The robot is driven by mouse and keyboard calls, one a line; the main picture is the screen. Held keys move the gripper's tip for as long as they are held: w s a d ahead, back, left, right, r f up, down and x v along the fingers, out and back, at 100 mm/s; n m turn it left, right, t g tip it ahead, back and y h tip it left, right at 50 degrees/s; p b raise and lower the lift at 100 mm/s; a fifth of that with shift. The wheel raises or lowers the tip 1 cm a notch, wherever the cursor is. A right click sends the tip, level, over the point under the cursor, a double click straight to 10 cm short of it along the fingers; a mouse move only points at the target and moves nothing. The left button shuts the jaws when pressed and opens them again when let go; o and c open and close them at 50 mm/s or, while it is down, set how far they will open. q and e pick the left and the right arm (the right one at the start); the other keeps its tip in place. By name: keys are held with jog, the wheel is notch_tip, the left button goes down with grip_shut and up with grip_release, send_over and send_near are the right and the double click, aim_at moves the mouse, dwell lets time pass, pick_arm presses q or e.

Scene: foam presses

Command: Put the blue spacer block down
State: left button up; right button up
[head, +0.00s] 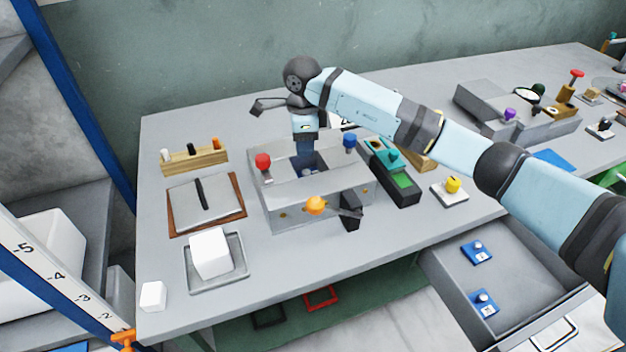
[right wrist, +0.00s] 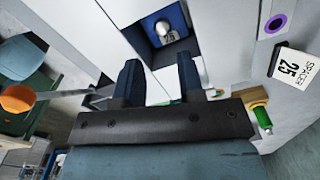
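The blue spacer block (right wrist: 166,28) with a silvery round knob sits inside the square opening of the grey foam press (right wrist: 150,58). In the head view the press (head: 290,212) stands mid-table, with a red knob and a blue knob on top. My right gripper (head: 308,172) points down into that opening. In the right wrist view its two dark fingers (right wrist: 160,68) are spread apart with nothing between them. The block is beyond the fingertips, apart from them in the picture. The head view largely hides the block behind the fingers and the press wall. My left gripper is not in view.
An orange-balled lever (head: 316,205) sticks out at the press front. A green-screened box (head: 400,180) stands close right. An open drawer (head: 500,265) holds two blue blocks. A white cube (head: 210,252) sits on a tray front left.

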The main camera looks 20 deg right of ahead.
aim_at(305, 171)
notch_tip(305, 171, down, 9)
jog(key=shift+w+d+f+p, duration=0.1)
jog(key=shift+p, duration=0.3)
grip_shut()
